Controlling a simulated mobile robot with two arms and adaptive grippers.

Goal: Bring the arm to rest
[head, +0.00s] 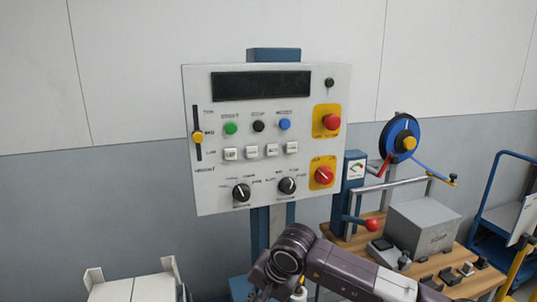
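My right arm (350,268) comes in from the bottom right and reaches left, below and in front of the control panel (205,90). Its wrist (288,250) is a dark, ringed joint below the panel's lower edge. Dark parts at the end of this arm, where the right gripper (275,287) sits, are cut off by the bottom edge of the picture. I cannot see whether its fingers are open or shut, or whether anything is between them. The arm appears apart from the panel's face. My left arm and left gripper are not in view.
The panel carries buttons, knobs, a slider and red switches. Right of it, a lever with a red ball (372,225) sticks out near a wooden bench (345,240) with a grey box (425,228). A blue wheel (401,140) stands behind. A blue cart (490,232) is far right.

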